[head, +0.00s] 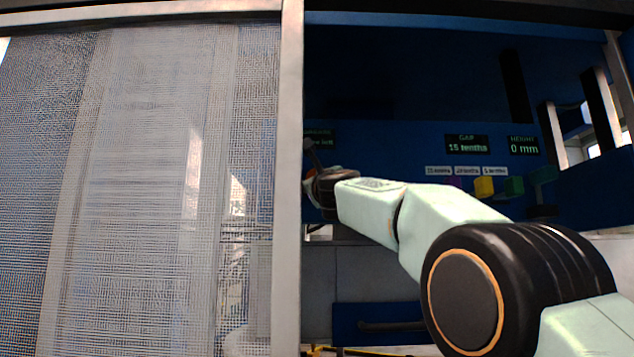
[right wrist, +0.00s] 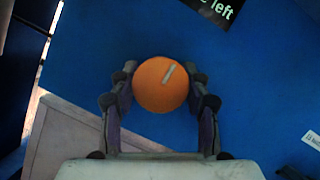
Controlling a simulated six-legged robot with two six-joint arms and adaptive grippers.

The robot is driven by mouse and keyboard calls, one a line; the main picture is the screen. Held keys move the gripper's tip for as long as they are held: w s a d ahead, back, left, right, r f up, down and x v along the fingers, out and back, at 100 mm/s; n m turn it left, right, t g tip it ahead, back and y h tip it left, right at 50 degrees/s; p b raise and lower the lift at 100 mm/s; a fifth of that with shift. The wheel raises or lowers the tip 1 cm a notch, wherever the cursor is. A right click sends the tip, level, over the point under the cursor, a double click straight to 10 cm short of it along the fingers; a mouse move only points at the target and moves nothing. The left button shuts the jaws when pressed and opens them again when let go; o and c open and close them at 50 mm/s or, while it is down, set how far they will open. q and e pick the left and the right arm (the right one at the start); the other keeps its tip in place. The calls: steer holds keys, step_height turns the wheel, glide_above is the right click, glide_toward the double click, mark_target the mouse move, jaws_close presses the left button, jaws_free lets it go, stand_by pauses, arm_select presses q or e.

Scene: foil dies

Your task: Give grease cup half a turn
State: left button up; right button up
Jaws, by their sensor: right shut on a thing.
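The grease cup (right wrist: 158,88) is a round orange cap with a pale line across its upper right, seen in the right wrist view against a blue panel (right wrist: 85,60). My right gripper (right wrist: 160,92) is shut on the cup, with a finger on its left and right sides. In the head view my right arm reaches through the opening, and the gripper (head: 318,188) is small and partly hidden by the frame post. A dark sign above the cup is cut off and shows "left". My left gripper is not in view.
A mesh screen (head: 150,190) fills the left of the head view, edged by a metal post (head: 290,180). The panel bears a "15 tenths" display (head: 467,147) and a "0 mm" display (head: 524,146). Yellow (head: 484,186) and green (head: 514,187) blocks sit below labels.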

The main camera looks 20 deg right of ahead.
steer(key=shift+w+f, duration=0.15)
steer(key=shift+f, duration=0.2)
steer(key=o, duration=0.8)
steer(key=shift+o, duration=0.7)
steer(key=shift+r, duration=0.1)
steer(key=shift+o, duration=1.1)
steer(key=shift+r, duration=0.1)
steer(key=shift+s+r, duration=0.15)
steer(key=shift+s, duration=0.05)
